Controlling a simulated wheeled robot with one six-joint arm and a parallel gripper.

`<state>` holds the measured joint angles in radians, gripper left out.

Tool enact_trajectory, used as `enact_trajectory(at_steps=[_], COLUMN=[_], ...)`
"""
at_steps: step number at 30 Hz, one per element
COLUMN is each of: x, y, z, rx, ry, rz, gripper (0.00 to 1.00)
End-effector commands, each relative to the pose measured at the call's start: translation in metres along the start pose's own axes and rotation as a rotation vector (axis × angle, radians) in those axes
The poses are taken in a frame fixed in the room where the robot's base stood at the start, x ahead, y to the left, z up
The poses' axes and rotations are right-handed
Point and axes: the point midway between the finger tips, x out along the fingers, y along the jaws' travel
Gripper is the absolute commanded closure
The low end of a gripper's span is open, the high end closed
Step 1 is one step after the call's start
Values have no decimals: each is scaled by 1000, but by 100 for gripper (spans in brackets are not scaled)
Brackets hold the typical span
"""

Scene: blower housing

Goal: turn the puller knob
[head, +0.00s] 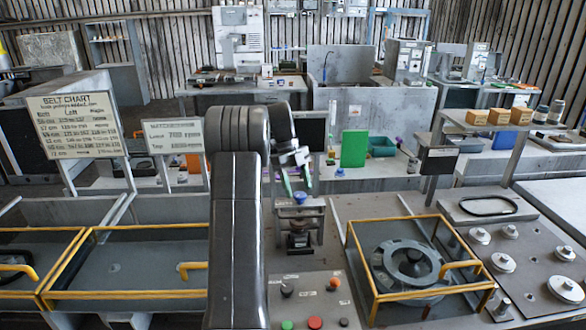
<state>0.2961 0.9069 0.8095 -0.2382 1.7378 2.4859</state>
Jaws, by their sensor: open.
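The puller (317,216) is a small grey frame standing in the middle of the bench, with a dark block in its lower part. A blue knob (300,199) sits on its top. My gripper (299,189) points down from the end of my dark arm, right above the knob. Its two green fingers are spread apart, one to each side, with nothing held between them. The fingertips are near knob height. I cannot tell whether they touch it.
A control panel (312,291) with coloured buttons is in front of the puller. To the right, a yellow-railed frame (352,262) surrounds a round blower housing (385,262). A plate with several metal knobs (503,262) lies further right. A green box (354,148) stands behind.

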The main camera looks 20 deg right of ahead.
Motion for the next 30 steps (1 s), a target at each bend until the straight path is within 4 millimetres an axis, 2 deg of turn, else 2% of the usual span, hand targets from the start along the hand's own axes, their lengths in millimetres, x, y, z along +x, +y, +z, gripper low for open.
enact_trajectory(at_steps=[16,21,30], x=[-94,-105,-110], y=[0,0,0], z=[-1,-2,0], rx=[-1,0,0], ry=[-1,0,0], rz=[-1,0,0], gripper=[43,43,43])
